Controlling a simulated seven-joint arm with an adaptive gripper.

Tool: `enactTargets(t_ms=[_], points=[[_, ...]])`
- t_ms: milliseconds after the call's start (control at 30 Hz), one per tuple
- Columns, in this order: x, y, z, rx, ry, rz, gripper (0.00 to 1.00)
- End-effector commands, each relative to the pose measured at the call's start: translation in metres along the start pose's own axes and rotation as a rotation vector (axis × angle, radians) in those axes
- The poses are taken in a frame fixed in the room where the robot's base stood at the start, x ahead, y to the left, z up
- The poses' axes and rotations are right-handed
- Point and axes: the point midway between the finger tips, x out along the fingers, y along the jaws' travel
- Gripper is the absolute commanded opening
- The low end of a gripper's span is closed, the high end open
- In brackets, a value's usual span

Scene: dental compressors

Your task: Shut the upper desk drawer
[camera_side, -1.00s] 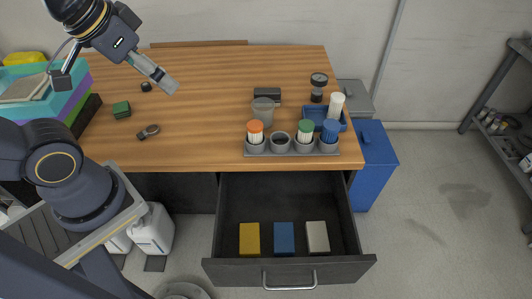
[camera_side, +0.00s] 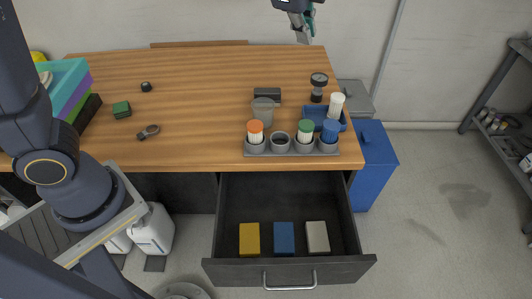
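The upper desk drawer (camera_side: 290,205) is pulled far out from under the wooden desktop (camera_side: 200,95). Its dark front panel carries a silver bar handle (camera_side: 290,286) facing the camera. Inside lie a yellow block (camera_side: 249,239), a blue block (camera_side: 284,238) and a light grey block (camera_side: 317,237) near the front. My gripper (camera_side: 303,30) is at the top of the picture, above the back edge of the desk, far from the drawer handle. It is partly cut off by the frame, and whether its fingers are open or shut is unclear.
A grey holder (camera_side: 291,151) with several capped containers stands at the desk's front edge, above the drawer. A clear cup (camera_side: 263,111), a blue tray (camera_side: 313,113) and a dark-topped jar (camera_side: 319,87) stand behind it. A blue bin (camera_side: 371,165) is right of the desk. Floor before the drawer's right side is clear.

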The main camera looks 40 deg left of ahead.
Motion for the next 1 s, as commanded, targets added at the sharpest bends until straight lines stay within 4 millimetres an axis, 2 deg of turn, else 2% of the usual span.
enactTargets(t_ms=[33,100,167,200,267,300,367,400,467,500,600,633,700,767,867,1000], points=[[0.023,0.008,-0.038,0.112,0.008,0.027,0.00],[0.051,0.024,-0.088,0.260,0.020,0.053,0.00],[0.076,0.047,-0.129,0.381,0.032,0.078,0.00],[0.093,0.066,-0.155,0.456,0.039,0.096,0.00],[0.120,0.102,-0.191,0.567,0.050,0.126,0.00],[0.138,0.130,-0.213,0.635,0.056,0.148,0.00],[0.162,0.176,-0.240,0.729,0.063,0.182,0.00],[0.178,0.208,-0.253,0.783,0.065,0.207,0.00],[0.199,0.257,-0.266,0.851,0.064,0.243,0.00],[0.210,0.288,-0.271,0.892,0.062,0.269,0.00],[0.232,0.353,-0.269,0.975,0.046,0.330,0.00],[0.236,0.366,-0.266,0.993,0.040,0.343,0.00],[0.242,0.389,-0.261,1.026,0.030,0.363,0.00],[0.243,0.400,-0.260,1.044,0.027,0.369,0.00],[0.246,0.405,-0.261,1.051,0.030,0.367,0.00],[0.266,0.411,-0.257,1.050,0.029,0.368,0.00]])
